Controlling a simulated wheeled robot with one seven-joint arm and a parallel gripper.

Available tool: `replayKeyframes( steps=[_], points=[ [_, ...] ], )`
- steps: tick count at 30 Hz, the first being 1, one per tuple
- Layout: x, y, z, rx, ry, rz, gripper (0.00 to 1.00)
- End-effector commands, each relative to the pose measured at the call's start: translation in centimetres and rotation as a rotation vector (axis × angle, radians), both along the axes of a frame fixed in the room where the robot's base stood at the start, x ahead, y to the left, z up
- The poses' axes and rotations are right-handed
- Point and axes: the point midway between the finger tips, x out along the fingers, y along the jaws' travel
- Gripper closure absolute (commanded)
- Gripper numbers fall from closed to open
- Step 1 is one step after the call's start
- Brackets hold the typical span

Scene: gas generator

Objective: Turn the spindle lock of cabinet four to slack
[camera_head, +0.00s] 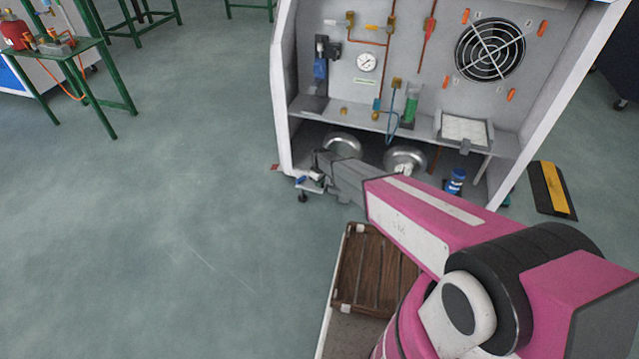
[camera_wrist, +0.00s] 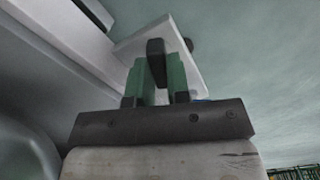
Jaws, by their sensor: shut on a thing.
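The open white cabinet (camera_head: 283,100) stands ahead in the head view. My gripper (camera_head: 314,178) is low at its front left corner, and my arm hides part of the cabinet's base. In the wrist view my gripper (camera_wrist: 156,78) has its two green fingers closed on the sides of a dark upright handle (camera_wrist: 156,48), which looks like the spindle lock. A pale plate (camera_wrist: 188,48) lies behind the handle. The handle's far end and its lock marking are not readable. No cabinet number can be read.
Two round metal cylinders (camera_head: 405,158) lie in the cabinet's lower bay, with a blue container (camera_head: 455,180) to their right. A wooden slatted crate (camera_head: 358,270) is in front of the cabinet. The floor at left is clear up to a green table (camera_head: 80,48).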

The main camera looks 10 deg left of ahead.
Motion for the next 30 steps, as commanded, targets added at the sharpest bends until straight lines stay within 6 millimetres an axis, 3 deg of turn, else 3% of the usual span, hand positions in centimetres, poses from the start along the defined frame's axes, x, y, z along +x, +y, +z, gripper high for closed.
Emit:
replayKeyframes(
  steps=[13, 30],
  points=[
    [-0.01, -0.01, 0.04, -0.001, 0.0, 0.291, 1.0],
    [-0.01, -0.01, 0.05, -0.001, 0.0, 0.364, 1.0]
  ],
)
